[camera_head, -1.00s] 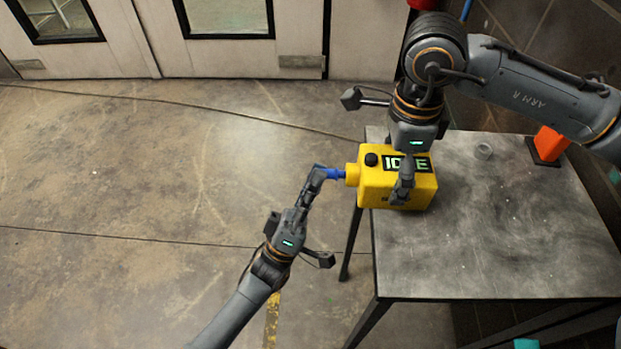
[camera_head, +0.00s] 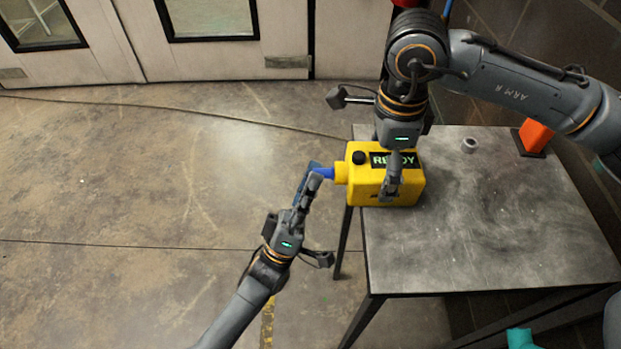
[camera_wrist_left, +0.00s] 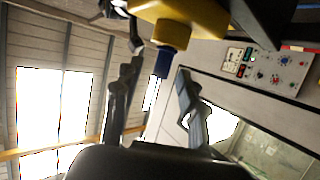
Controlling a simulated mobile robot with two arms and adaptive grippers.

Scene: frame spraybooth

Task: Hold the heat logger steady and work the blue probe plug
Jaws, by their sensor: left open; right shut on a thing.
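My right gripper (camera_head: 390,185) comes down from above and is shut on the logger. My left gripper (camera_head: 312,178) is open at the plug. In the left wrist view the plug (camera_wrist_left: 163,63) shows between the spread fingers, with a gap on each side, and still meets the yellow socket. The joint inside the socket is hidden.
The grey metal table (camera_head: 480,240) is mostly bare right of the logger. A small grey ring (camera_head: 469,145) and an orange object (camera_head: 536,136) lie towards its back. A panel with knobs (camera_wrist_left: 265,70) shows in the left wrist view. Open floor lies left.

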